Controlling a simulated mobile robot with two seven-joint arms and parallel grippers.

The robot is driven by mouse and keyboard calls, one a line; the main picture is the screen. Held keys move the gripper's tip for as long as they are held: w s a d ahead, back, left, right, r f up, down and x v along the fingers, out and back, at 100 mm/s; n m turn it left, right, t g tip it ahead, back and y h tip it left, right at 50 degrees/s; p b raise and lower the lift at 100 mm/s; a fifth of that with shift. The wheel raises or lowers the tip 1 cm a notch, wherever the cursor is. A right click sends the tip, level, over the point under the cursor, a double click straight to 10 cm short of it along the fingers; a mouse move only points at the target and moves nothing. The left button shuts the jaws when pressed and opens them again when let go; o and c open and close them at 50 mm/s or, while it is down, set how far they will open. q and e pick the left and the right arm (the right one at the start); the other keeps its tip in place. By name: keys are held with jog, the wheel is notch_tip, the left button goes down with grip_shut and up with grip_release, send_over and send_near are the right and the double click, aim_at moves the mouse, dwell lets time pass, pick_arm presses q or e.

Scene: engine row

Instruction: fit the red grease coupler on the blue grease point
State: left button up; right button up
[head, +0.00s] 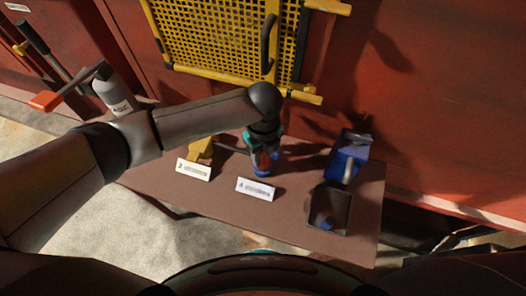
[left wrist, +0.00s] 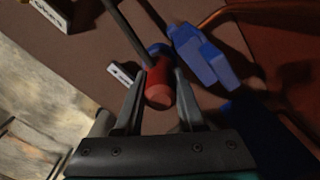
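The red grease coupler (left wrist: 159,84) is between the two fingers of my left gripper (left wrist: 160,76), which appear closed on its sides. In the head view the left gripper (head: 264,142) points down over the table, with the red coupler (head: 265,158) just below it. Blue (head: 263,172) shows directly under the coupler, probably the blue grease point; a bit of it also shows past the coupler in the left wrist view (left wrist: 160,48). I cannot tell whether coupler and point touch or are engaged. My right gripper is not in view.
A yellow part (head: 201,148) stands left of the gripper, and a dark bar runs between them. White labels (head: 257,189) stand in front. A blue block (head: 346,165) and an open dark box (head: 330,208) are at right. A red wall stands behind.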

pick_arm(q)
jog(key=o, duration=0.5)
jog(key=shift+r, duration=0.1)
notch_tip(320, 180, up, 15)
jog(key=shift+r+p, duration=0.1)
jog(key=shift+p, duration=1)
